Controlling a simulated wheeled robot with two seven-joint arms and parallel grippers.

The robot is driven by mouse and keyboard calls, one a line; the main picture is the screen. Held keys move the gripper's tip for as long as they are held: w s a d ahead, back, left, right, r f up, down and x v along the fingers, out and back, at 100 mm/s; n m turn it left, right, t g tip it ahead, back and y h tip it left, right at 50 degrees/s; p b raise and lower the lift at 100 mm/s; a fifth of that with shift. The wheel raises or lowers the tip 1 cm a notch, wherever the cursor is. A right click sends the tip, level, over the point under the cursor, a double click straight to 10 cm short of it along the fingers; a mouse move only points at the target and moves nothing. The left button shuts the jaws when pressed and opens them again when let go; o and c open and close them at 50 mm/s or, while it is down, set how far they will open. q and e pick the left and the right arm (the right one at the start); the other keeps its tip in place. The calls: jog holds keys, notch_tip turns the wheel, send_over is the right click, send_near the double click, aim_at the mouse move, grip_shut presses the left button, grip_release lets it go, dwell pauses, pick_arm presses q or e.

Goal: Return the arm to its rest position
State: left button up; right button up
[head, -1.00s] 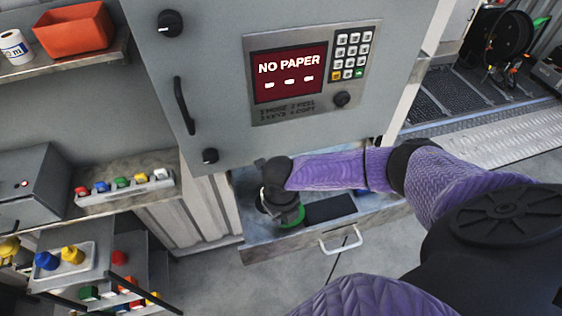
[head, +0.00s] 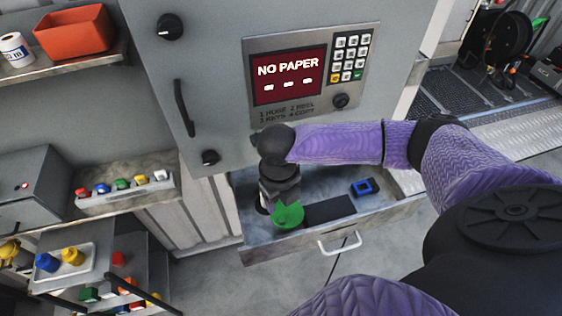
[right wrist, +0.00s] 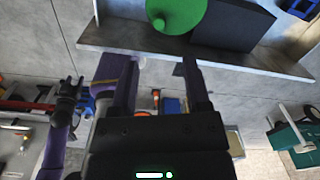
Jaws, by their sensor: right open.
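My right gripper (head: 280,188) points down over the open drawer (head: 285,251) in the head view. In the right wrist view its two fingers (right wrist: 160,80) stand apart with nothing held between them. A green round piece (head: 288,216) lies in the drawer just below the gripper in the head view. It also shows in the right wrist view (right wrist: 178,12), beyond the fingertips and clear of them. My right arm reaches in from the right, bent at the elbow. My left gripper is not seen in the head view.
The grey cabinet (head: 225,120) with its "NO PAPER" screen (head: 287,78) stands close behind my right arm. A dark flat block (head: 329,208) and a blue square piece (head: 364,187) lie in the drawer. Shelves with colored parts stand at left. Floor is open at lower middle.

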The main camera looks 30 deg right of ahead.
jog(key=shift+r, duration=0.7)
